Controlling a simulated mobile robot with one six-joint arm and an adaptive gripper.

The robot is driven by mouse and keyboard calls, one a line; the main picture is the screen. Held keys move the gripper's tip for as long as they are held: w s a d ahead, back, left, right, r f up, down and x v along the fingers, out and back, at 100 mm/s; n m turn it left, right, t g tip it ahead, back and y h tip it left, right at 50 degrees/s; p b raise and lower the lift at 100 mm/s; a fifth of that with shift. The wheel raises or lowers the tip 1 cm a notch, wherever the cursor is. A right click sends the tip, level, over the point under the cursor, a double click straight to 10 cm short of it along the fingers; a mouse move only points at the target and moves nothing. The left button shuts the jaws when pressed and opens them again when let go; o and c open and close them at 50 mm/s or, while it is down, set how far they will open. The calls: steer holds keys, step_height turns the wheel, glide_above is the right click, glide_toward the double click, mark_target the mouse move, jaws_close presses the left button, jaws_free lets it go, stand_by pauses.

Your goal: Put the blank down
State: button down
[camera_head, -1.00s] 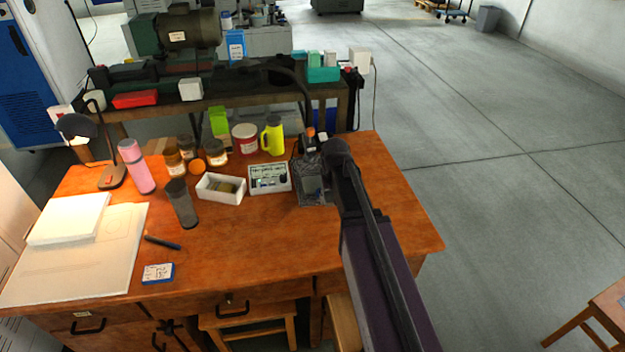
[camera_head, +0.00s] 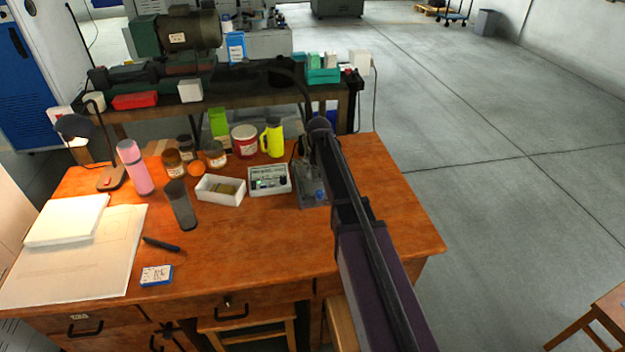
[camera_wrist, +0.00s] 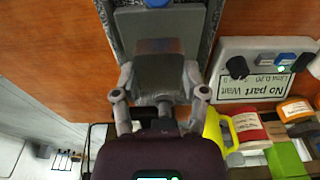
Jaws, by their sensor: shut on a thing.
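The blank (camera_wrist: 160,72), a grey metal block, sits between the two fingers of my gripper (camera_wrist: 160,80) in the wrist view. The fingers are shut on it, one on each side. Beyond it is a flat grey plate of a fixture (camera_wrist: 158,28) with dark speckled edges and a blue knob (camera_wrist: 157,3). I cannot tell whether the blank touches the plate. In the head view the fixture (camera_head: 313,200) stands at the right part of the desk, and my arm hides the gripper and the blank.
A control box (camera_wrist: 255,90) labelled "No part Wait" stands close beside the fixture; it also shows in the head view (camera_head: 268,188). A white tray (camera_head: 220,198), a yellow-green flask (camera_head: 272,140) and jars stand to the left. The desk's right side (camera_head: 395,215) is clear.

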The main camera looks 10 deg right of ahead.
mark_target(316, 172)
steer(key=shift+w, duration=0.65)
step_height(316, 172, down, 4)
steer(key=b, duration=0.3)
steer(key=shift+r+b, duration=0.15)
steer(key=shift+b, duration=0.2)
steer(key=shift+c, duration=0.6)
jaws_free()
steer(key=shift+r, duration=0.1)
steer(key=r+p, duration=0.4)
steer(key=s+r+p, duration=0.1)
steer(key=r+p, duration=0.7)
steer(key=shift+s, duration=0.25)
steer(key=shift+f, duration=0.1)
stand_by(0.4)
